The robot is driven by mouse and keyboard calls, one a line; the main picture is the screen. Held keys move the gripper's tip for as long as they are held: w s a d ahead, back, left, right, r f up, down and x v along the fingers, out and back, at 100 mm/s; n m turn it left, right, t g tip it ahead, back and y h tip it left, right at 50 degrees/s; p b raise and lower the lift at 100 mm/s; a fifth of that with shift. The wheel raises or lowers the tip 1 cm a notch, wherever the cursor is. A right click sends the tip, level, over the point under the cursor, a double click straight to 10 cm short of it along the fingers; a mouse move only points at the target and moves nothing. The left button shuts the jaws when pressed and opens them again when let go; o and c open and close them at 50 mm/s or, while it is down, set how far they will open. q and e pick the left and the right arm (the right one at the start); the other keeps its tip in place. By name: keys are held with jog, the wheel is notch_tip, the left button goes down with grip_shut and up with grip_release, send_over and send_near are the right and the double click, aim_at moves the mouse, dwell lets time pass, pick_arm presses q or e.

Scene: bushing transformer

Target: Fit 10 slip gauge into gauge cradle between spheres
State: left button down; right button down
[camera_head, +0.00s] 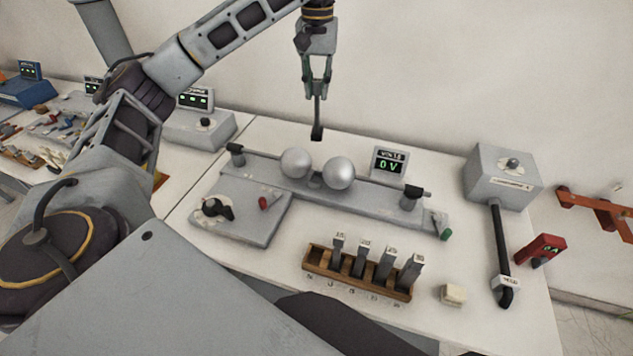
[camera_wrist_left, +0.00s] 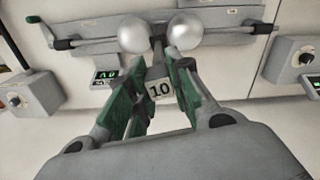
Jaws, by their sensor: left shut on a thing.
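My left gripper (camera_head: 318,88) is shut on the slip gauge (camera_head: 317,118), a thin dark bar that hangs below the fingers. The gauge's label reads 10 in the left wrist view (camera_wrist_left: 160,89). Two grey spheres, the left (camera_head: 296,162) and the right (camera_head: 340,173), sit on a long grey bench (camera_head: 262,179). The gauge cradle (camera_head: 316,181) is the small piece between them. In the head view the gauge appears above and behind the gap between the spheres. In the wrist view the gauge points toward that gap. My right gripper is not in view.
A wooden rack (camera_head: 321,262) with several labelled gauges stands in front of the bench. A volts display (camera_head: 390,163) reads 0 V behind it. A knob panel (camera_head: 243,216) is at left, a grey box (camera_head: 503,177) at right. A small pale block (camera_head: 452,294) lies near the rack.

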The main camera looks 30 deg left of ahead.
pick_arm(q)
jog(key=shift+m, duration=1.2)
jog(key=b, duration=0.1)
send_over(317, 134)
jog(key=w, duration=0.1)
jog(key=shift+w+a+f, duration=0.1)
jog(key=shift+a+f, duration=0.1)
jog(key=shift+f, duration=1.1)
jog(key=shift+w+a+f, duration=0.1)
jog(key=shift+a+f, duration=0.1)
jog(key=shift+f, duration=1.1)
notch_tip(317, 134, down, 9)
jog(key=shift+r, duration=0.1)
